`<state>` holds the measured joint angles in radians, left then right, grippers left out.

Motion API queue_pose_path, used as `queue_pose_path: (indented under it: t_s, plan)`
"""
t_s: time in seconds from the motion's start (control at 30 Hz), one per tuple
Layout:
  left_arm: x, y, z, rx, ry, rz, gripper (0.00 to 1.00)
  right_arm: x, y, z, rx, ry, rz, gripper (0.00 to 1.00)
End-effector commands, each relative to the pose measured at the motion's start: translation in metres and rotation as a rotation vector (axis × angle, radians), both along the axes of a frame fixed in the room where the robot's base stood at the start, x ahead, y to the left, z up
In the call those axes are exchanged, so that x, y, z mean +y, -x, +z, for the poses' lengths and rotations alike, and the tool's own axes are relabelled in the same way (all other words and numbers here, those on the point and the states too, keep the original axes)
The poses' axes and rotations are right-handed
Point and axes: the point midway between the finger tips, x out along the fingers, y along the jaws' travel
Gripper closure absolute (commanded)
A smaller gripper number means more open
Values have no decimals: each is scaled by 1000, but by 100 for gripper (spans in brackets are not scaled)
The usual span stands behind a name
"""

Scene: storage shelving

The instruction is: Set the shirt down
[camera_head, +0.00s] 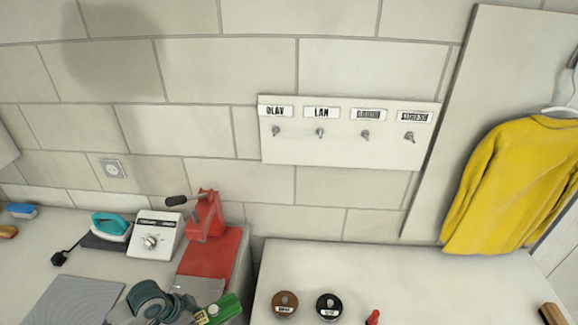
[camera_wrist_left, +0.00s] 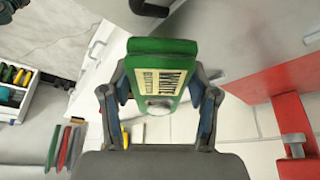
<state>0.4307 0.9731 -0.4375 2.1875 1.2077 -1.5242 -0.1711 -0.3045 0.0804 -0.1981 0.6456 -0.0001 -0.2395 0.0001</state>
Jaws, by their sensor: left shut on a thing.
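A yellow shirt (camera_head: 515,180) hangs on a pale hanger at the right of the head view, against a light panel. My left gripper (camera_head: 196,314) is at the bottom of the head view, well to the left of the shirt and apart from it. It is shut on a green labelled object (camera_head: 225,308). In the left wrist view the green object (camera_wrist_left: 165,48) sits between the two fingers of my left gripper (camera_wrist_left: 159,103), its pale printed label facing the camera. My right gripper is in neither view.
A red press (camera_head: 207,220) on a red base, a white dial box (camera_head: 155,236) and a teal iron (camera_head: 110,226) stand on the left counter. Two round tins (camera_head: 285,304) (camera_head: 328,306) sit on the right counter, otherwise mostly clear. A name board with hooks (camera_head: 345,150) is on the wall.

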Motion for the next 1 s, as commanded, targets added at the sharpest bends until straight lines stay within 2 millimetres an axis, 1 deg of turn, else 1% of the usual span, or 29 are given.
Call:
queue_pose_path:
  t_s: [0.03, 0.23, 0.4, 0.6, 0.7, 0.8, 1.0]
  plan:
    - [-5, -5, 0, -2, 4, 64, 78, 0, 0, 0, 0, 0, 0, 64]
    - [-19, -26, 1, -2, 3, 360, 78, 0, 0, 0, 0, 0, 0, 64]
    - [-32, -42, 5, -3, 4, 611, 78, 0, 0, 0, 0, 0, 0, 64]
    - [-44, -56, 12, 0, 3, 850, 78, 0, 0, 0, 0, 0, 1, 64]
    - [-47, -59, 14, 1, 1, 924, 78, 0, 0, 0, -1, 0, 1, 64]
    - [-48, -61, 15, -1, 0, 964, 78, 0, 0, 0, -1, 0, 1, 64]
    - [-50, -61, 15, 4, 2, 980, 78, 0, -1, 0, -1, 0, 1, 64]
